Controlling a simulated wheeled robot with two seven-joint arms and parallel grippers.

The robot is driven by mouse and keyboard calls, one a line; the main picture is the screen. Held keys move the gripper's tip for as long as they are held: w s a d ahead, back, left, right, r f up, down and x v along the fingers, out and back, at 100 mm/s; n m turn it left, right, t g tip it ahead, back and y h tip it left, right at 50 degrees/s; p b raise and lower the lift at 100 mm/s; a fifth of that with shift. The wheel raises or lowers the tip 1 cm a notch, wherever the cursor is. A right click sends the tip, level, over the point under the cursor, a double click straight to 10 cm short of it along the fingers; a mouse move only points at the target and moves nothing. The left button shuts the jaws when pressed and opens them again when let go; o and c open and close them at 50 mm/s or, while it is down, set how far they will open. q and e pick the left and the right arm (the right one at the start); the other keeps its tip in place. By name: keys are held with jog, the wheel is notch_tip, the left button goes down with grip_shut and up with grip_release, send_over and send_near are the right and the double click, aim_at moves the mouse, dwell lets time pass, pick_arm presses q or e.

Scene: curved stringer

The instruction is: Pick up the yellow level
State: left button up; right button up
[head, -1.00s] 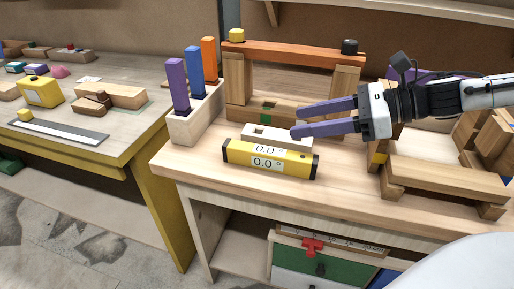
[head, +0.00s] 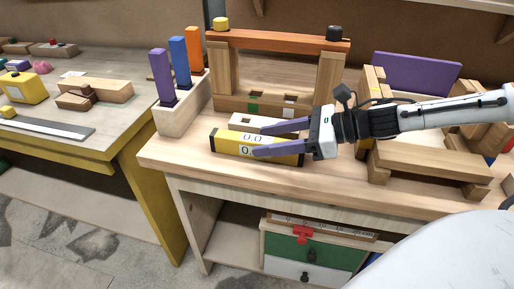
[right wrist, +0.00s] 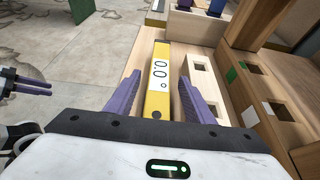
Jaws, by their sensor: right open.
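The yellow level (head: 228,145) lies on the wooden workbench (head: 190,163) near its front edge, with black ends and white 0.0 displays. In the right wrist view the level (right wrist: 158,104) runs lengthwise between the two purple fingers. My right gripper (head: 262,140) is open, its fingers over the right half of the level in the head view, hiding part of it. In the right wrist view the fingers (right wrist: 159,98) stand either side of the level with gaps; I cannot tell how far above the bench they are. The purple fingers of my left gripper (right wrist: 33,86) show at the left edge of the right wrist view.
A pale slotted block (head: 243,121) lies right behind the level. A holder with purple, blue and orange bars (head: 172,118) stands at the left. A wooden frame with an orange top bar (head: 275,41) stands behind. Wooden pieces (head: 430,162) sit at the right.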

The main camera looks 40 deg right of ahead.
jog(key=shift+w+a+f+b, duration=0.45)
jog(key=shift+f+b, duration=0.1)
jog(key=shift+b, duration=0.2)
jog(key=shift+w+a+r, duration=0.15)
jog(key=shift+w+a, duration=0.05)
jog(key=c, duration=1.1)
grip_shut()
jog(key=shift+r, duration=0.15)
